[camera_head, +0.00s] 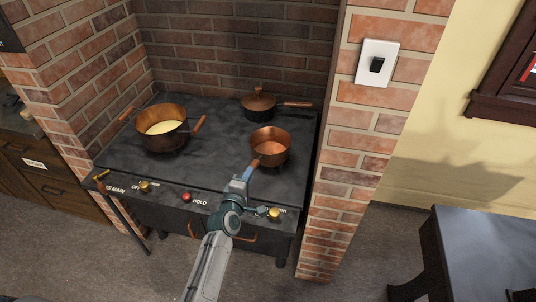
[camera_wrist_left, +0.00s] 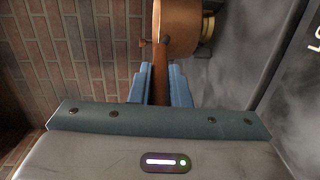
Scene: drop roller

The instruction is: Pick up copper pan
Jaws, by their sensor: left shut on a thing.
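The copper pan (camera_head: 270,146) is a small open pan at the front right of the stove top in the head view. Its handle points toward the front left of the stove. My left gripper (camera_head: 243,178) is shut on the handle. In the left wrist view the blue fingers (camera_wrist_left: 161,88) lie on both sides of the wooden handle, and the pan's copper side (camera_wrist_left: 179,28) shows beyond them at the top. I cannot tell whether the pan still touches the stove. My right gripper is not in view.
The dark stove (camera_head: 215,140) also holds a two-handled copper pot (camera_head: 165,140) with pale yellow contents at left and a lidded pan (camera_head: 259,105) behind. Brick walls close in both sides and the back. Knobs line the stove front. A dark table (camera_head: 490,250) stands at right.

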